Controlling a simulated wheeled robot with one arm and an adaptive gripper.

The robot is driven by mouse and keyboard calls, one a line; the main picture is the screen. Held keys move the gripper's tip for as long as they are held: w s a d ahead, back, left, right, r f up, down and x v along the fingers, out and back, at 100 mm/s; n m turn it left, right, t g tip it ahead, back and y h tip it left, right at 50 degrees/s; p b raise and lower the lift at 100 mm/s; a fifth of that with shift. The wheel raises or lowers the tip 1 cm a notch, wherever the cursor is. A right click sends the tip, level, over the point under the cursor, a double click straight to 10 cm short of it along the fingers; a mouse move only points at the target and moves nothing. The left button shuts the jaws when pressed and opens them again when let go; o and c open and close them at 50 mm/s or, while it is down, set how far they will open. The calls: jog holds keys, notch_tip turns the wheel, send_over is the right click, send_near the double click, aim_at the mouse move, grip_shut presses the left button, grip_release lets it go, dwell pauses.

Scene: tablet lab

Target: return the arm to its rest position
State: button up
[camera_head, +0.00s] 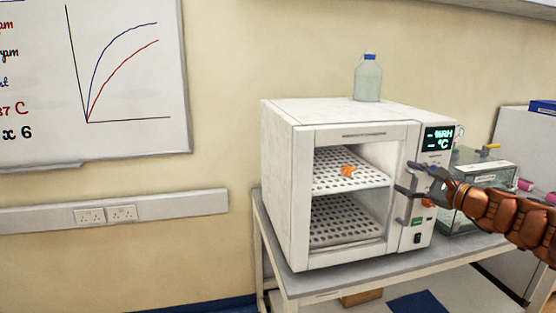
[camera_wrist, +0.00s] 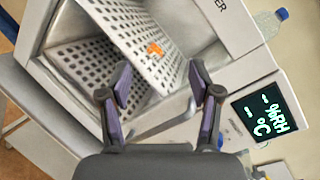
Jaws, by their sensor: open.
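My gripper (camera_head: 409,178) reaches in from the right, in front of the right side of the white chamber (camera_head: 282,190). It is open, with its dark fingers apart. In the wrist view my gripper (camera_wrist: 158,83) shows both fingertips spread, with nothing held between them. A grey handle (camera_head: 405,207) is on the chamber's front, close to the fingers. I cannot tell whether they touch it. The orange arm extends off the right edge.
The chamber stands on a grey table (camera_head: 345,283). A small orange item (camera_head: 348,171) lies on its upper perforated shelf. A blue-capped bottle (camera_head: 368,79) stands on top. A glass-sided box (camera_head: 482,185) stands to the right, behind my arm. The space left of the chamber is clear.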

jog(key=s+a+n+g+y, duration=0.1)
jog(key=s+a+n+g, duration=0.3)
jog(key=a, duration=0.6)
jog(key=s+a+n+g+y, duration=0.25)
jog(key=s+a+n, duration=0.2)
jog(key=a, duration=0.55)
jog(key=s+a+f+n+g+h, duration=0.1)
jog(key=s+a+f+n+g, duration=0.1)
jog(key=s+a+f+n, duration=0.3)
jog(key=s+a+f+g+h, duration=0.1)
jog(key=s+a+g+h, duration=0.15)
jog(key=s, duration=0.45)
jog(key=s+f+n+g+h, duration=0.35)
jog(key=s+f, duration=0.35)
jog(key=s, duration=0.5)
jog(key=s+d+f+n+g+h, duration=0.1)
jog(key=s+d+f+h, duration=0.2)
jog(key=s, duration=0.4)
jog(key=s+d+f+n+g+h, duration=0.1)
jog(key=s+d+f+h, duration=0.2)
jog(key=s+d, duration=0.4)
jog(key=shift+s+d+f+n, duration=0.35)
jog(key=shift+s+f+n, duration=0.05)
jog(key=shift+s+f, duration=0.45)
